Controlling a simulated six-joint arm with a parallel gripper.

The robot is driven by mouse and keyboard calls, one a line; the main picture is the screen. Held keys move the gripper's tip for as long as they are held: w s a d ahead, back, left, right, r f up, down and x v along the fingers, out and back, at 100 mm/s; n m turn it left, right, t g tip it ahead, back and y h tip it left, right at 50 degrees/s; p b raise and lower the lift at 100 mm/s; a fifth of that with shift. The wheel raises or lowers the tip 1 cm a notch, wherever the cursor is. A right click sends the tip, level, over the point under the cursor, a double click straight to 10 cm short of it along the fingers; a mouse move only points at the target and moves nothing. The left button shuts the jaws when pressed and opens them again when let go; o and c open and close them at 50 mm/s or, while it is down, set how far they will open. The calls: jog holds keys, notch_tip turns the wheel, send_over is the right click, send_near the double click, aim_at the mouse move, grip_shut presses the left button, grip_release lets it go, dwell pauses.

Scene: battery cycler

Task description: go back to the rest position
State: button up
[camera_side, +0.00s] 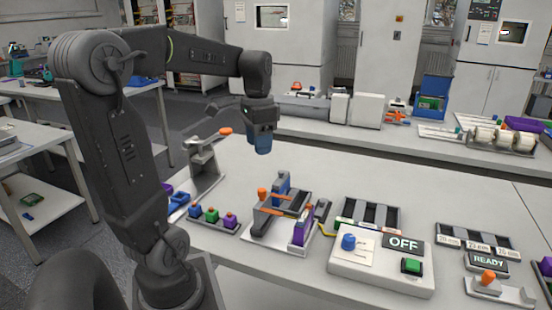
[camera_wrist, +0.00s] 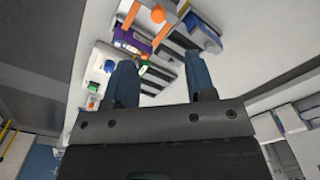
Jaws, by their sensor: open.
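My gripper (camera_side: 262,145) hangs over the far side of the white bench in the side view, pointing down with nothing below it but bare bench. In the wrist view my gripper (camera_wrist: 163,88) shows two blue fingers standing well apart, with no object between them. It is open and empty, above and apart from the battery fixture (camera_side: 267,225). The fixture has orange clamp parts, with a blue block at its back and a purple block at its front right.
A tray of coloured cells (camera_side: 213,218) and a grey stand with an orange knob (camera_side: 226,131) are left of the fixture. The cycler box (camera_side: 380,262) reads OFF, with a green button. A READY sign (camera_side: 487,262) is farther right. Bench space behind the fixture is clear.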

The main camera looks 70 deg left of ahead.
jog(key=shift+d, duration=0.1)
jog(key=s+d+f+t, duration=0.1)
jog(key=s+d+t, duration=0.1)
jog(key=d, duration=0.8)
jog(key=s+d+f+t, duration=0.1)
jog(key=s+d+t, duration=0.1)
jog(key=d, duration=0.8)
jog(key=shift+s+f+t, duration=0.25)
jog(key=shift+s+t, duration=0.15)
jog(key=shift+t, duration=0.4)
